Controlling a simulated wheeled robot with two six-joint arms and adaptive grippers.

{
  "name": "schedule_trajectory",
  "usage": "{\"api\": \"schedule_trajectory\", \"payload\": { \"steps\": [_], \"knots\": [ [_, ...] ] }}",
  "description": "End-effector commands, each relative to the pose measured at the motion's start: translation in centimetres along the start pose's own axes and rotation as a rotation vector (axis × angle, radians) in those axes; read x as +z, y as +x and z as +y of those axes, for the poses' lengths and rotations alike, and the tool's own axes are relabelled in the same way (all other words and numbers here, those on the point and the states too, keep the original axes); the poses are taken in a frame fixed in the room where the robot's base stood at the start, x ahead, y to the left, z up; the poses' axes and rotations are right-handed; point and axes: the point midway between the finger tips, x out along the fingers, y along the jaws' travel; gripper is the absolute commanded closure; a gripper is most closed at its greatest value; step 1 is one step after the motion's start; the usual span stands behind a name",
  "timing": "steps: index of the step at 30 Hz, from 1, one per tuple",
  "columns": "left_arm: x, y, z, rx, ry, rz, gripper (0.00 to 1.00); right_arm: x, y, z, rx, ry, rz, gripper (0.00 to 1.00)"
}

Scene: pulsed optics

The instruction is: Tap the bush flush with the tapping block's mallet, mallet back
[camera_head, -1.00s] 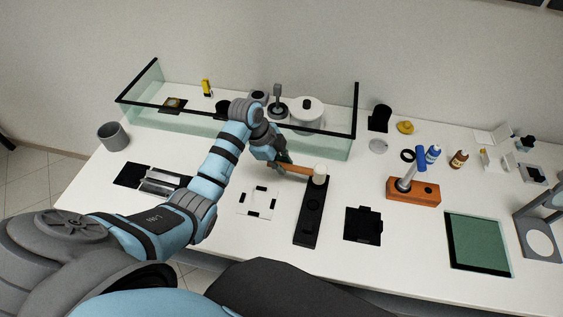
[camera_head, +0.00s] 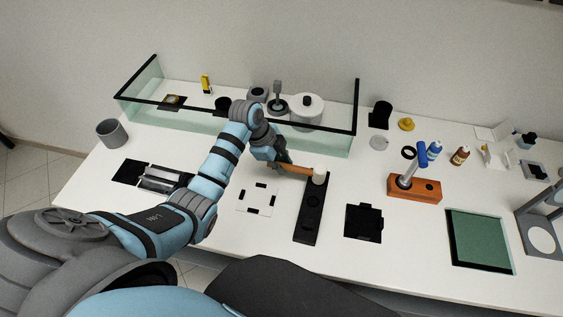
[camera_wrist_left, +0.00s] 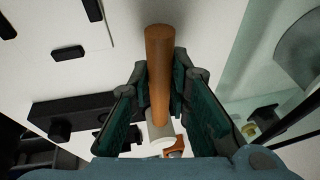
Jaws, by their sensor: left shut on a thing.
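My left gripper (camera_head: 281,163) is shut on the wooden handle of the mallet (camera_head: 297,168). In the left wrist view the handle (camera_wrist_left: 158,75) lies between the two fingers (camera_wrist_left: 158,95), and the pale head (camera_wrist_left: 160,134) is at its far end. In the head view the pale mallet head (camera_head: 319,176) is over the far end of the long black tapping block (camera_head: 304,233); I cannot tell whether it touches. The block (camera_wrist_left: 90,107) also shows in the wrist view, with a dark round stub (camera_wrist_left: 59,130) on it. I cannot make out the bush for certain. My right gripper is out of view.
A glass-walled enclosure (camera_head: 230,118) stands behind the gripper. An orange block with a post (camera_head: 425,195) and a black plate (camera_head: 363,223) lie to the right. A white plate with black marks (camera_head: 257,199) lies left of the tapping block. The front strip of table is clear.

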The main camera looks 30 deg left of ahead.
Motion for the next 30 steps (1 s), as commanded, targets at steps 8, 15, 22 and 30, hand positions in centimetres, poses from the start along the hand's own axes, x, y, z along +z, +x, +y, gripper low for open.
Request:
{"api": "schedule_trajectory", "payload": {
  "steps": [8, 15, 22, 30],
  "knots": [
    [-0.01, 0.03, 0.0, 0.0, 0.0, 0.001, 1.0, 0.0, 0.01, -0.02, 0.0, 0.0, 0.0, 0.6],
    [0.26, 0.83, 0.2, 0.001, -0.001, 0.0, 1.0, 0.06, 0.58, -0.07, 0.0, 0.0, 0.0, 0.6],
    [0.19, 0.63, 0.14, 0.001, -0.001, 0.0, 0.59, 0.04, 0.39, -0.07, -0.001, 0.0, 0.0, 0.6],
    [0.21, 0.64, 0.16, 0.001, -0.001, 0.0, 0.59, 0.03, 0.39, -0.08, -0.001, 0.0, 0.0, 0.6]
  ]
}}
